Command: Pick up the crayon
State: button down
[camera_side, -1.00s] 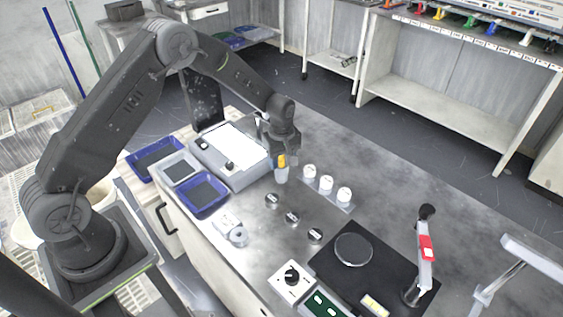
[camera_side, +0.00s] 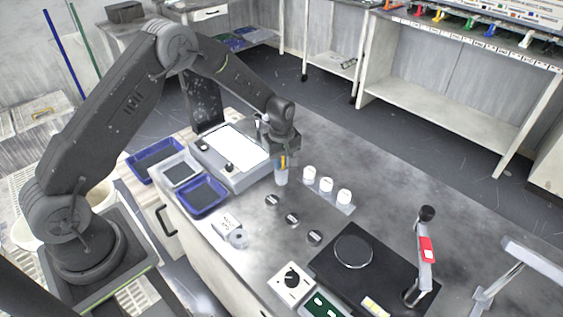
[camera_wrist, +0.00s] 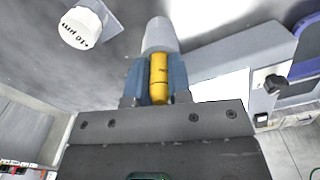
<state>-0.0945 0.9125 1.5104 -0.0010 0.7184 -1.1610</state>
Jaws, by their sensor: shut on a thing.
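The crayon is a yellow-orange stick (camera_wrist: 160,76), seen in the wrist view between the two blue fingers of my gripper (camera_wrist: 161,78). The fingers are shut on its sides. In the side view the crayon (camera_side: 283,161) shows as a small orange strip below my gripper (camera_side: 281,162). A pale grey cup (camera_wrist: 160,36) is at the crayon's far end in the wrist view. It also stands under the gripper in the side view (camera_side: 281,178). The crayon's lower end is hidden, so I cannot tell if it touches the cup's bottom.
Several white-capped jars (camera_side: 326,185) stand in a row right of the cup. Small dark-sided discs (camera_side: 292,218) lie in front. A grey device with a white panel (camera_side: 232,146) and a blue tray (camera_side: 202,208) are to the left. A black plate (camera_side: 330,268) is at the front right.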

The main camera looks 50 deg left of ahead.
jog(key=shift+r, duration=0.55)
jog(key=r, duration=0.3)
jog(key=shift+s+a+r, duration=0.25)
jog(key=shift+a+r, duration=0.05)
jog(key=shift+a, duration=0.1)
jog(key=s+a+r, duration=0.5)
jog(key=a+r, duration=0.1)
jog(key=a, duration=0.3)
jog(key=w+a, duration=0.2)
jog(key=a, duration=1.2)
jog(key=shift+d+f, duration=0.15)
jog(key=shift+f, duration=2.85)
jog(key=shift+f, duration=0.6)
notch_tip(320, 180, up, 7)
